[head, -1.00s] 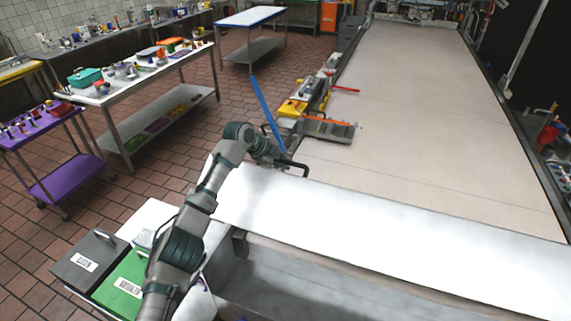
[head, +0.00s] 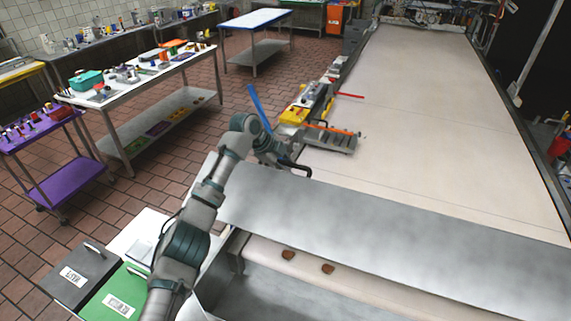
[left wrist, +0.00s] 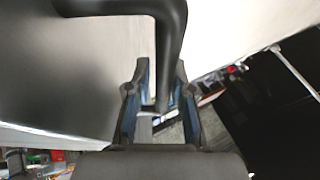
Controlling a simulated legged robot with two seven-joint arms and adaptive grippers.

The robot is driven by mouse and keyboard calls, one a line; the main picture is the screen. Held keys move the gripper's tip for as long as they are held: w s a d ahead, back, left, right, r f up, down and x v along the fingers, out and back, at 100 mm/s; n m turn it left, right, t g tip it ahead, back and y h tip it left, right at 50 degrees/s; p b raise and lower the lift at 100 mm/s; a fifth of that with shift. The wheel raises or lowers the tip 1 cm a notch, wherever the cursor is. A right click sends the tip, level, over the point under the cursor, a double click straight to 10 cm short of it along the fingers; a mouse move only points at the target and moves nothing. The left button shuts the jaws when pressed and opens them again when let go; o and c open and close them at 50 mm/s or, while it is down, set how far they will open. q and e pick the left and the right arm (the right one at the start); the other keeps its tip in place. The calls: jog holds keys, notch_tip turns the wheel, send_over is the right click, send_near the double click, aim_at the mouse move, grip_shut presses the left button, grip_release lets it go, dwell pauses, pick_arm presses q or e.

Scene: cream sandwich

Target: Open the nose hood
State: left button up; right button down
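The nose hood (head: 400,215) is a long grey metal panel across the near end of the conveyor in the head view. It is tilted, with a gap under its near edge. A black bent handle (head: 300,168) is at its left end; the handle (left wrist: 168,45) also crosses the left wrist view. My left gripper (head: 283,162) is at this handle. In the left wrist view, its fingers (left wrist: 163,80) stand close on both sides of the handle bar, shut on it. My right gripper is not in view.
Two brown round pieces (head: 288,255) (head: 327,269) show on the pale surface below the hood. The wide conveyor belt (head: 430,120) beyond is mostly bare. A grey bin (head: 80,275) and a green bin (head: 122,298) stand at lower left. A blue bar (head: 260,107) rises near my gripper.

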pick_arm(q)
jog(key=shift+o, duration=0.8)
jog(key=shift+w, duration=0.1)
jog(key=shift+w+d, duration=0.1)
jog(key=shift+d, duration=0.05)
jog(key=shift+r, duration=0.15)
jog(key=v, duration=1.1)
jog(key=shift+r, duration=0.2)
